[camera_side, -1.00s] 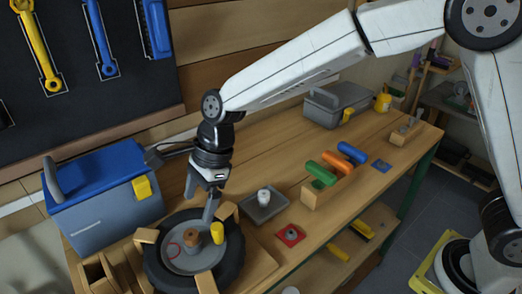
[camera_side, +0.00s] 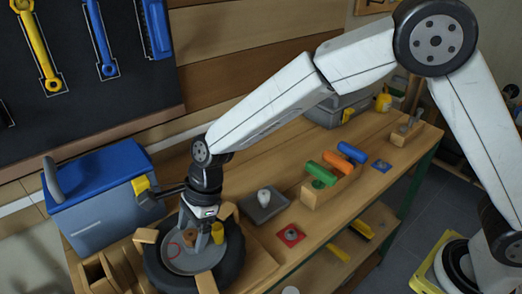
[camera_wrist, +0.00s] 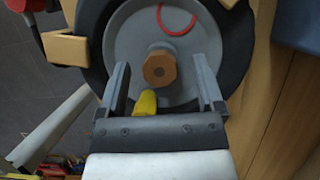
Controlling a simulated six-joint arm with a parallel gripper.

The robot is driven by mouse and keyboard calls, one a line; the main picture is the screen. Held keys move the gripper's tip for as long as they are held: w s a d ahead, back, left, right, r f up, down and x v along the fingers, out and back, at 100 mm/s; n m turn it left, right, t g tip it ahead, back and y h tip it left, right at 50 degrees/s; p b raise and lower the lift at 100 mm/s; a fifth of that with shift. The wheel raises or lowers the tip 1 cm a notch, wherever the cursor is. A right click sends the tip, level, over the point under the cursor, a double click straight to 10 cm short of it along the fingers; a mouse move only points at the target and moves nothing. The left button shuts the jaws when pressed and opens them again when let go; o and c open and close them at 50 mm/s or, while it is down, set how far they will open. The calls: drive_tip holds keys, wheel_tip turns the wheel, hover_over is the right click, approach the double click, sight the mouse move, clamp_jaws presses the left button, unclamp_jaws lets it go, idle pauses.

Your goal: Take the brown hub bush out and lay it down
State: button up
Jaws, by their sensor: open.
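The brown hub bush (camera_wrist: 160,67) sits in the centre of the grey wheel disc, and it shows in the side view (camera_side: 189,236) partly behind my gripper. The wheel (camera_side: 236,253) has a black tyre and lies flat between wooden blocks on the bench. My gripper (camera_wrist: 162,90) is open, pointing down over the wheel. Its two fingers stand on either side of the bush in the wrist view, with gaps between; whether they reach its height I cannot tell. A yellow peg (camera_side: 217,233) stands on the disc, close to one finger in the wrist view (camera_wrist: 146,103).
A grey tray (camera_side: 275,212) with a pale part on it lies right of the wheel. A red square (camera_side: 291,235) and a wooden rack (camera_side: 312,196) with coloured cylinders are farther right. A blue-lidded box (camera_side: 95,215) stands to the left.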

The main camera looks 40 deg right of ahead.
sight(185, 237)
clamp_jaws()
drive_tip(key=c, duration=0.9)
unclamp_jaws()
clamp_jaws()
drive_tip(key=shift+r, duration=1.65)
drive_tip(key=shift+r, duration=0.9)
